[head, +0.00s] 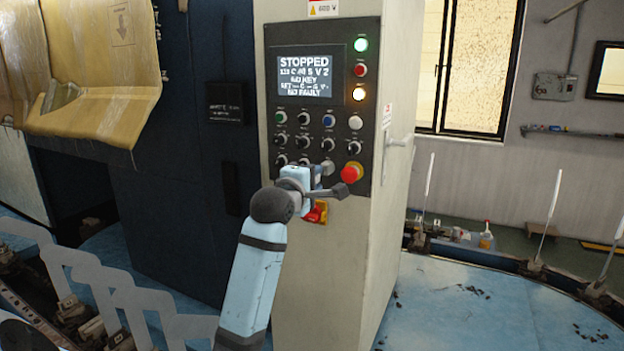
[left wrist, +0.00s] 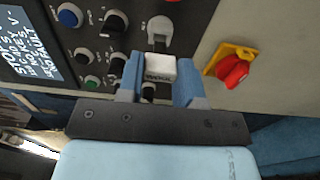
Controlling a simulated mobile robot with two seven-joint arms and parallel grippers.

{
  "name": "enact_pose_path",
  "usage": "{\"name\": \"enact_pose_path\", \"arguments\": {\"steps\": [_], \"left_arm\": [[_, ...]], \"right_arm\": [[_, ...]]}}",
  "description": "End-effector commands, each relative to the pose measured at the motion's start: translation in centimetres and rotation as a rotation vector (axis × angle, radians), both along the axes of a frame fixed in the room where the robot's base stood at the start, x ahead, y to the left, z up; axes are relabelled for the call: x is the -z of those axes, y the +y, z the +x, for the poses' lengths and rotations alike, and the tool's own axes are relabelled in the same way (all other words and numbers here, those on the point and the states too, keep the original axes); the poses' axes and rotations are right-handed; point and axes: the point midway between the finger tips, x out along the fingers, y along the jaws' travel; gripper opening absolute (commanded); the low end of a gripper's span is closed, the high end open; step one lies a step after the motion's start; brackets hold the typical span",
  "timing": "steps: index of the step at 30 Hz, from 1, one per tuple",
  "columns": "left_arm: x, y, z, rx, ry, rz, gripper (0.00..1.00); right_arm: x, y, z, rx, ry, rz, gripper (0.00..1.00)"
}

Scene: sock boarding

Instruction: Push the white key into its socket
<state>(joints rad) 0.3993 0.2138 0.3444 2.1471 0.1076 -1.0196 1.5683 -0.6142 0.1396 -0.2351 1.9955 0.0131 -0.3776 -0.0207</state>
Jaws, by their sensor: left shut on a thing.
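The white key (left wrist: 160,68) is held between the two blue fingers of my left gripper (left wrist: 158,88) in the left wrist view, with dark lettering on its face. The grey socket (left wrist: 160,32) is on the dark control panel just beyond the key; I cannot tell how wide the gap is. In the head view my left gripper (head: 316,174) is at the lower part of the panel, and the key is hidden there. My right gripper is not in view.
A red stop button (head: 350,172) sits right beside the left gripper. A red and yellow rotary switch (head: 317,212) is just below it and shows in the left wrist view (left wrist: 232,68). Several knobs and buttons are above. A cardboard piece (head: 95,70) hangs at upper left.

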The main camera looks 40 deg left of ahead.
Motion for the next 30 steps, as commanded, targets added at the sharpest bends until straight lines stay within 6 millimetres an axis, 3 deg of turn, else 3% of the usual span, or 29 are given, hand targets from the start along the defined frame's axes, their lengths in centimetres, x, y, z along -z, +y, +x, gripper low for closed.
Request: {"name": "enact_pose_path", "arguments": {"steps": [30], "left_arm": [[0.0, 0.3, 1.1, 0.0, 0.001, -0.001, 0.11]], "right_arm": [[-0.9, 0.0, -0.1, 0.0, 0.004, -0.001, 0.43]]}}
